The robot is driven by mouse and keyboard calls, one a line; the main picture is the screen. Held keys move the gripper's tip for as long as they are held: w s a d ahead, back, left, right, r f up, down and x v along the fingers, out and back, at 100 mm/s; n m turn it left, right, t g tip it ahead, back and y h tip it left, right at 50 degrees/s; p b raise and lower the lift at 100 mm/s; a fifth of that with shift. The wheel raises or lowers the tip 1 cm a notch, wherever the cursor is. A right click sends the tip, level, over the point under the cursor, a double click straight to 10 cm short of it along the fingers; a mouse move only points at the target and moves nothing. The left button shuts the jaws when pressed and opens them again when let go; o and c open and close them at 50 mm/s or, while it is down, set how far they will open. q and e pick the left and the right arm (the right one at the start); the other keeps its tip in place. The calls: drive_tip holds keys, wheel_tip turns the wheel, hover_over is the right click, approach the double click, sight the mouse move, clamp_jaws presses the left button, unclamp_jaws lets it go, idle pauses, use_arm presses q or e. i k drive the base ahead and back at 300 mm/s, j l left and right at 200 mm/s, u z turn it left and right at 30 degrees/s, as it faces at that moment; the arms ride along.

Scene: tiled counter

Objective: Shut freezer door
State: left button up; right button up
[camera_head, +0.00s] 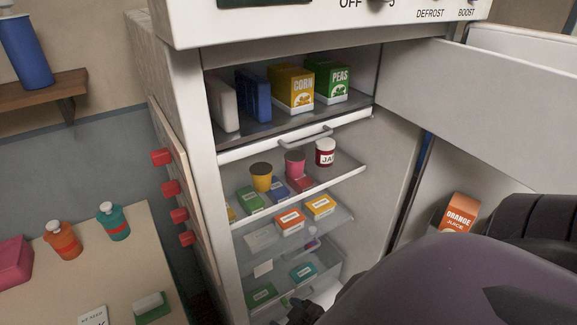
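The freezer compartment (262,119) is at the top of the white fridge and stands open. It holds a yellow corn box (291,88), a green peas box (328,80), a blue pack (254,94) and a whitish pack (223,104). A white door panel (470,110) at its right is swung outward; I take it as the freezer door. A grey bar handle (306,138) is at the compartment's front lower edge. A dark part, possibly my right gripper (304,312), shows at the bottom, partly cut off; its fingers are unclear. My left gripper is out of view.
Below, shelves (300,190) carry jars, cups and small boxes. An orange juice carton (459,214) stands at the right under the panel. My large purple-grey arm covers the lower right. A table (105,265) with bottles is at left, below a wall shelf (40,93).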

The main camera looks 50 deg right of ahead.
sight(517, 117)
drive_tip(key=z, duration=1.35)
drive_tip(key=k, duration=0.5)
